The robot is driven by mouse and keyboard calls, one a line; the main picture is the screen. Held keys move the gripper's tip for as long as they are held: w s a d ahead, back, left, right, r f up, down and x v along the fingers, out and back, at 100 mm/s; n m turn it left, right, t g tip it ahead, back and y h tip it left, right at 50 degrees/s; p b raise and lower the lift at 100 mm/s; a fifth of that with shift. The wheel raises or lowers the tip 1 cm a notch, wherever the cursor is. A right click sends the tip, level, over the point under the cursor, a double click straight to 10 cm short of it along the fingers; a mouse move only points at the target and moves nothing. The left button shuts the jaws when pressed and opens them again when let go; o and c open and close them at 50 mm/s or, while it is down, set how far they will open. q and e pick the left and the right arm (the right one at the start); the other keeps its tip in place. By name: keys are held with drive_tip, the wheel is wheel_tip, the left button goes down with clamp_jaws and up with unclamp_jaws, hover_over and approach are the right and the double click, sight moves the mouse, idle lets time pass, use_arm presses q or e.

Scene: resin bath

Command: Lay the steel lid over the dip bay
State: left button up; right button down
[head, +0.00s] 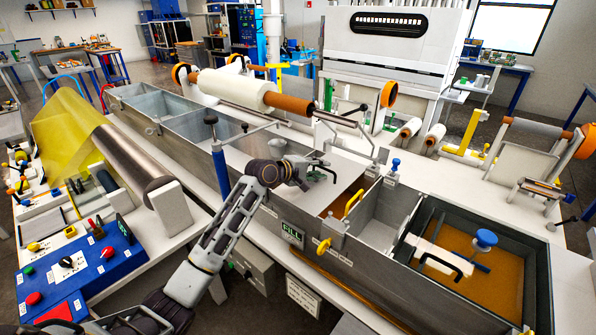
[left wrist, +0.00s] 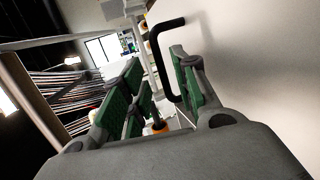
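The pale flat steel lid (head: 342,168) lies across the middle of the long grey trough, close to a bay of amber resin (head: 352,198) that it partly hides. I cannot tell for sure that this bay is the dip bay. My left gripper (head: 316,172) is low over the lid. In the left wrist view the lid (left wrist: 245,50) fills the right side, with its black bar handle (left wrist: 163,45) standing out. The left gripper (left wrist: 150,95) is open, its green-padded fingers apart, the handle near the fingertips. My right gripper is not in view.
A white roll (head: 232,88) on an orange core spans the trough behind the arm. An empty grey bay (head: 385,215) and a larger amber bath (head: 510,270) lie to the right. A blue control panel (head: 85,265) is at front left.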

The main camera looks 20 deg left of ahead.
use_arm(q)
drive_tip(key=shift+v, duration=5.2)
